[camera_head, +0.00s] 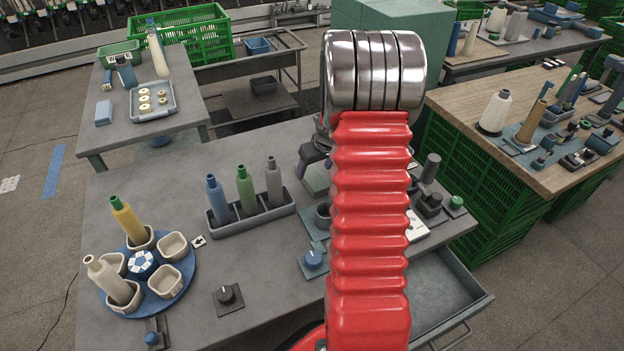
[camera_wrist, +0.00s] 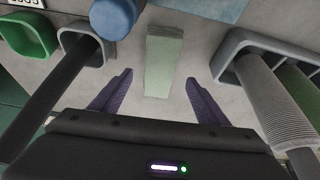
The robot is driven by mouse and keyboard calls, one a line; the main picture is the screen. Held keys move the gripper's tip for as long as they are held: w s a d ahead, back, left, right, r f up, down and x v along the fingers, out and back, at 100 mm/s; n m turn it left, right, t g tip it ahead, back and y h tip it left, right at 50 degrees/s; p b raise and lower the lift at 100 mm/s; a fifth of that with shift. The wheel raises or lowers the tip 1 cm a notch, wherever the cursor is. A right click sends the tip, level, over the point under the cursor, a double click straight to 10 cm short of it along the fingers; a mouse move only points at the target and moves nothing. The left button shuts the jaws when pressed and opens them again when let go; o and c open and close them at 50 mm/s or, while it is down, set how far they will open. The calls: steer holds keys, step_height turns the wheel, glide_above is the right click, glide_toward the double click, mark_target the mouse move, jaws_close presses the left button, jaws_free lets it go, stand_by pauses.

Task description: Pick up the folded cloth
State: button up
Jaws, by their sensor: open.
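The folded cloth (camera_wrist: 163,62) is a pale green, flat, narrow block lying on the grey table. In the wrist view it sits at the upper middle, between and ahead of my two purple fingers. My gripper (camera_wrist: 159,78) is open and empty, with one finger on each side of the cloth's near end and visible gaps to both. In the head view the cloth (camera_head: 317,179) shows as a pale green patch just left of my red arm, which hides part of it. My gripper is mostly hidden behind the arm there.
A grey tray (camera_head: 257,219) holding blue, green and grey bottles stands close on the left. It borders the right finger's side in the wrist view (camera_wrist: 232,62). A blue round object (camera_wrist: 115,16) and a cup with a dark rod (camera_wrist: 82,36) stand on the other side.

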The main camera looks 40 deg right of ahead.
mark_target(312, 176)
steer(key=shift+f, duration=0.15)
steer(key=shift+x, duration=2.6)
steer(key=shift+d, duration=0.15)
steer(key=shift+c, duration=0.5)
steer(key=c, duration=1)
